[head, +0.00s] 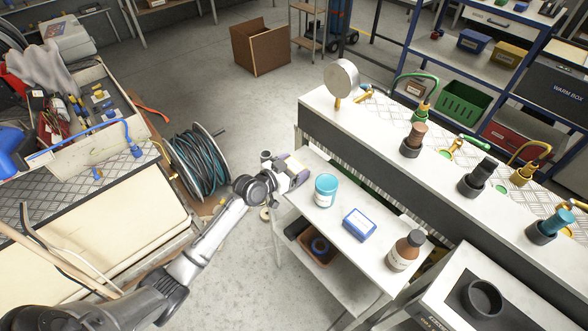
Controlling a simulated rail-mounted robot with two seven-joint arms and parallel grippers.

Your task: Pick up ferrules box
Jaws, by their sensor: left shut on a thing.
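My left gripper (288,172) is at the left end of the white cart top. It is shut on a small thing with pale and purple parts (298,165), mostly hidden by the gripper. I cannot read a label on it, so I cannot tell for sure that it is the ferrules box. A blue box with a pale label (359,225) lies on the cart top, apart from the gripper, its writing too small to read. My right gripper is not in view.
On the cart (335,240), a teal jar (326,190) stands near the gripper and a brown bottle (406,250) at the right. A long bench (450,170) with hose fittings runs behind. A hose reel (196,163) is left of my arm. Open floor lies beyond.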

